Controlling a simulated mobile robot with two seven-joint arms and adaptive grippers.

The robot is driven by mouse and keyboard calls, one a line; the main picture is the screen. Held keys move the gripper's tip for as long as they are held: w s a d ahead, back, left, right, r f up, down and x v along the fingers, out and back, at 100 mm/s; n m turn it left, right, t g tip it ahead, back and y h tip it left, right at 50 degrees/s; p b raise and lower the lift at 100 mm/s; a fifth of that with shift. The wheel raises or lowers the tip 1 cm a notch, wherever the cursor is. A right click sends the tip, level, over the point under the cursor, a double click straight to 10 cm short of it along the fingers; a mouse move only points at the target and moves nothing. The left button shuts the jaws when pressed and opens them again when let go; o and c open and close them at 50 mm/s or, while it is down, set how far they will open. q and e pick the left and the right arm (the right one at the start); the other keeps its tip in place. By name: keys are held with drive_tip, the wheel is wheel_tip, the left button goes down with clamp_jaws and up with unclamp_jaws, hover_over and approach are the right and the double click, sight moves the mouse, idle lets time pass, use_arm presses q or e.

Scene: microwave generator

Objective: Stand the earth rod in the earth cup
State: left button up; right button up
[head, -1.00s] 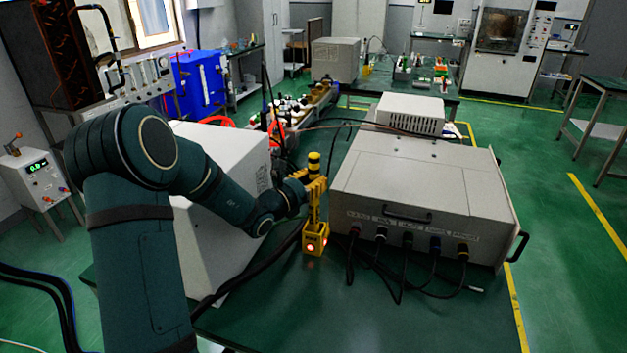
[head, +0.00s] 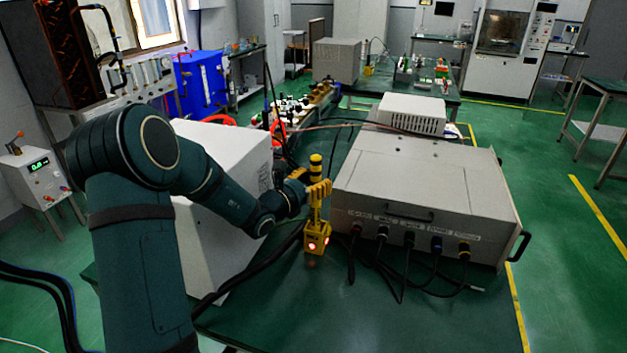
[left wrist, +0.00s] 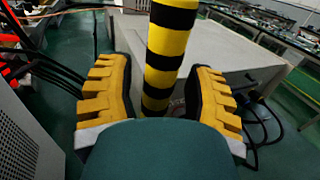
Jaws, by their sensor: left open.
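The earth rod (head: 316,170), striped yellow and black, stands upright with its lower end at the yellow earth cup (head: 317,238) on the green table. The cup shows red lights. The rod's foot is partly hidden, so I cannot tell how deep it sits. My left gripper (head: 317,189) is around the rod, above the cup. In the left wrist view the rod (left wrist: 168,50) passes between the yellow, black-padded fingers of the gripper (left wrist: 162,85), with a gap visible on both sides; the fingers are open. My right gripper is not in view.
A large grey unit (head: 425,190) with front cables stands close to the right of the rod. A white cabinet (head: 225,160) stands behind my left arm. Black cables (head: 250,270) lie left of the cup. The table front (head: 370,310) is clear.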

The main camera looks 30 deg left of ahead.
use_arm(q)
drive_tip(key=s+a, duration=0.1)
drive_tip(key=s, duration=0.7)
drive_tip(key=shift+s+a, duration=0.15)
drive_tip(key=shift+s, duration=0.1)
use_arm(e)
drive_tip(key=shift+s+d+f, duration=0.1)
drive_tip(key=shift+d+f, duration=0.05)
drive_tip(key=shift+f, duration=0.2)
use_arm(q)
drive_tip(key=shift+w+r, duration=0.1)
drive_tip(key=shift+r, duration=0.05)
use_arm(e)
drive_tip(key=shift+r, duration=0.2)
